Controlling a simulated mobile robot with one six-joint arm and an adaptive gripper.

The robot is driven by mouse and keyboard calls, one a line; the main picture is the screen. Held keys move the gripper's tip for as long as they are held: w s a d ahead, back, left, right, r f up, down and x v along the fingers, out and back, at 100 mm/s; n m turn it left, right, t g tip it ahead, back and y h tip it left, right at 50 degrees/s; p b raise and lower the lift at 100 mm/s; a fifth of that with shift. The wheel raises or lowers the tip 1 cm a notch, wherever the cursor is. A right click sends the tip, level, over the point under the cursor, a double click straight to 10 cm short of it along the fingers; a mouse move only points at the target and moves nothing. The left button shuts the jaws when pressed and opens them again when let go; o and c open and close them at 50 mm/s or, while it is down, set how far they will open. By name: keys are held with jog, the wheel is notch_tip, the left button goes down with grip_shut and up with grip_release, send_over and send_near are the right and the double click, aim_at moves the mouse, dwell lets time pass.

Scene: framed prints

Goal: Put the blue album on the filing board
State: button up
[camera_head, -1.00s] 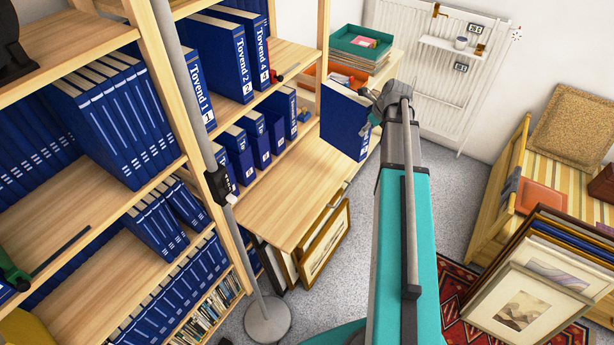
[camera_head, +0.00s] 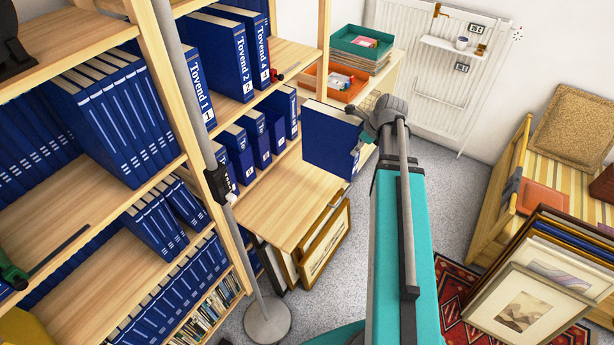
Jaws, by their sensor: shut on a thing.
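A blue album (camera_head: 330,142) hangs upright from my gripper (camera_head: 364,125), which is shut on its upper right edge. The album's broad blue face is toward the camera, and its pale page edges show along the top. A light wooden board (camera_head: 285,202), apparently the filing board, juts from the shelf unit at middle height. The album's lower edge overlaps the board's far right end in the picture; I cannot tell whether they touch. My fingertips are partly hidden by the wrist and album.
Several blue binders (camera_head: 262,140) stand along the board's back left. Above them, a shelf holds binders labelled Tovend (camera_head: 232,60). An orange tray (camera_head: 335,82) and a teal tray (camera_head: 362,43) sit behind the album. A thin pole (camera_head: 190,90) rises left of the board. The board's front is clear.

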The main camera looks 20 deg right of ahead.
dwell(0.3)
jog(key=w+d+f+b, duration=0.4)
jog(key=w+f+b, duration=0.5)
jog(key=w, duration=0.3)
jog(key=shift+w, duration=0.3)
jog(key=shift+d, duration=0.1)
jog(key=f+b, duration=0.4)
jog(key=shift+w+d, duration=0.1)
jog(key=shift+w, duration=0.25)
dwell(0.3)
